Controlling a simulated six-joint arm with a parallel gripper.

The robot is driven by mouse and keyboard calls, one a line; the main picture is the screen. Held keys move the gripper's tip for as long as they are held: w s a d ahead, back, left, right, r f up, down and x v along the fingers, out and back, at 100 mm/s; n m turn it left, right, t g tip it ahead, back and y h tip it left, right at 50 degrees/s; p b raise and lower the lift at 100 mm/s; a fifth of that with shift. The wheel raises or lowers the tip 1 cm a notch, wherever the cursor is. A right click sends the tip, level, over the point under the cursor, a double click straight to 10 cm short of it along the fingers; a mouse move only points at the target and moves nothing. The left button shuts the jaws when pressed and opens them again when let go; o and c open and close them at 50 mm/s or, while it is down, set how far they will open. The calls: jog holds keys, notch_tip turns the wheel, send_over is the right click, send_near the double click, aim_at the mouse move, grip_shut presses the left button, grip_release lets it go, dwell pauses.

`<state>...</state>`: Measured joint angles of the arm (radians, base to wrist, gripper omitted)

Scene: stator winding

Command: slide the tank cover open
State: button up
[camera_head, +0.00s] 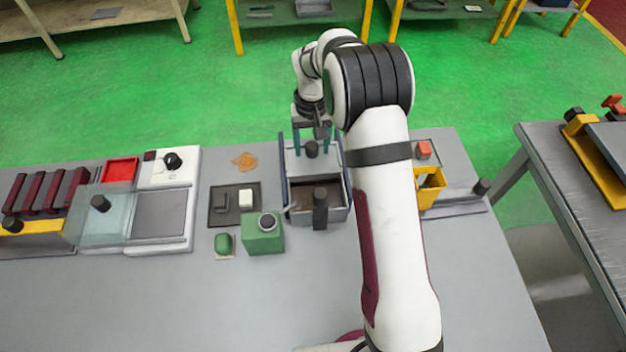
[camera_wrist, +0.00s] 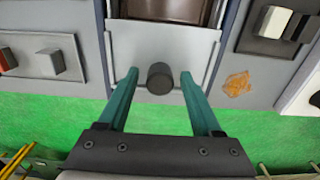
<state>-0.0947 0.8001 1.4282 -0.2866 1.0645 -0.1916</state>
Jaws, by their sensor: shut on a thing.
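The tank (camera_head: 337,214) is a grey box with a dark brown inside, open at its front half. Its light grey cover (camera_head: 299,167) lies over the back part; the cover also shows in the wrist view (camera_wrist: 160,38), with the dark opening above it. A dark round knob (camera_head: 311,149) stands on the cover and sits between my fingers in the wrist view (camera_wrist: 160,80). My gripper (camera_head: 312,142) has teal fingers, one on each side of the knob (camera_wrist: 160,78). It is shut on the knob, though the finger contact is hard to make out.
A black post (camera_head: 320,212) stands at the tank's front. A green box (camera_head: 262,238) and a dark tray (camera_head: 222,216) stand left of the tank. A yellow holder (camera_head: 431,186) is to its right, beyond my arm. The table front is clear.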

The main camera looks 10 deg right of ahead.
jog(key=shift+w+f, duration=0.25)
jog(key=shift+w, duration=1.25)
jog(key=shift+c, duration=1.2)
jog(key=o, duration=0.8)
jog(key=shift+c, duration=0.2)
notch_tip(320, 180, up, 6)
jog(key=shift+r, duration=0.15)
jog(key=shift+w+r, duration=0.1)
notch_tip(320, 180, up, 6)
jog(key=m, duration=0.1)
send_over(316, 161)
jog(key=s+r+m+y, duration=0.1)
jog(key=s+r, duration=0.2)
jog(key=s, duration=0.4)
jog(key=s+r+m, duration=0.1)
jog(key=s+r, duration=0.2)
jog(key=s, duration=0.5)
jog(key=s+f+m, duration=0.1)
jog(key=s+f, duration=0.1)
jog(key=s, duration=0.6)
jog(key=s+f+m, duration=0.1)
jog(key=s, duration=0.8)
jog(key=shift+s+d+f+m+y, duration=0.2)
jog(key=shift+f+m+y, duration=0.1)
jog(key=shift+f+y, duration=0.1)
